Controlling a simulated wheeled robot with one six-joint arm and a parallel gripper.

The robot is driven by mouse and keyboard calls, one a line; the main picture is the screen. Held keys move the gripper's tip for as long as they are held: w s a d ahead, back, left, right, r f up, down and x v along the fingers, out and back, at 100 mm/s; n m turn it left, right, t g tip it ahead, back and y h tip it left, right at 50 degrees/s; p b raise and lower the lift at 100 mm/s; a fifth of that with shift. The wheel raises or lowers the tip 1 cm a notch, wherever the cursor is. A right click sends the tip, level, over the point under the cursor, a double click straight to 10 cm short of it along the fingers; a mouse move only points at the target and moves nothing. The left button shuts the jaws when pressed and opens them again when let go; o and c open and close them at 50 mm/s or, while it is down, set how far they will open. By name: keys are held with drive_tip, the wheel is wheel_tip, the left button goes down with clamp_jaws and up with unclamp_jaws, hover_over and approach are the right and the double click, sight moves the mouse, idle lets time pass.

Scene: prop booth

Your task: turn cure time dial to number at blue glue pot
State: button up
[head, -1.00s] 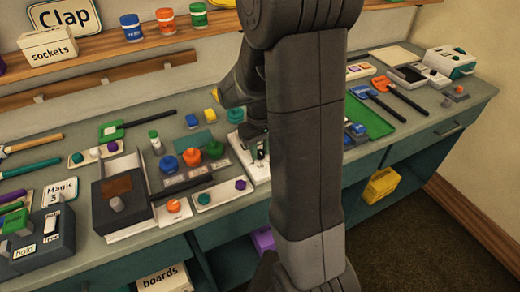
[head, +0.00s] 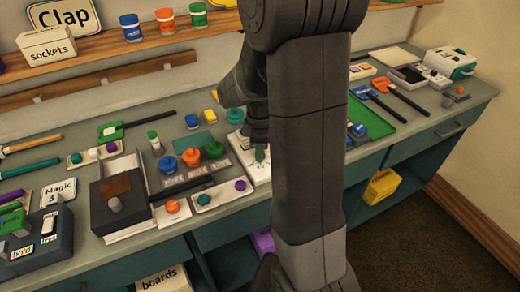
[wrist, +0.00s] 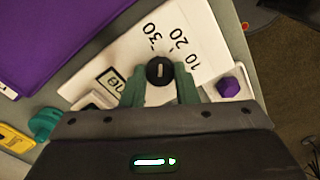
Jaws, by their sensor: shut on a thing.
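The cure time dial (wrist: 160,71) is a black round knob with a white line, on a white plate (wrist: 205,25) printed with 10, 20 and 30. Its line runs roughly up the wrist picture, toward the side with 30 and 20. My gripper (wrist: 160,88) is shut on the dial, with a green finger on each side. In the head view my gripper (head: 260,155) is at the white plate (head: 240,147), partly hidden by my arm. A blue pot (head: 168,165) stands on the bench beside a red-orange one and a green one; the small labels in front are unreadable.
A purple knob (wrist: 229,87) is close to the right finger. A large purple thing (wrist: 60,40) fills the upper left of the wrist view. A shelf holds a blue jar (head: 131,28), an orange jar and a green jar. A green tray (head: 372,120) is right of my arm.

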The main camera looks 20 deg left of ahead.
drive_tip(key=shift+r+n, duration=0.1)
drive_tip(key=shift+n, duration=2.1)
drive_tip(key=o, duration=1)
wheel_tip(320, 180, up, 14)
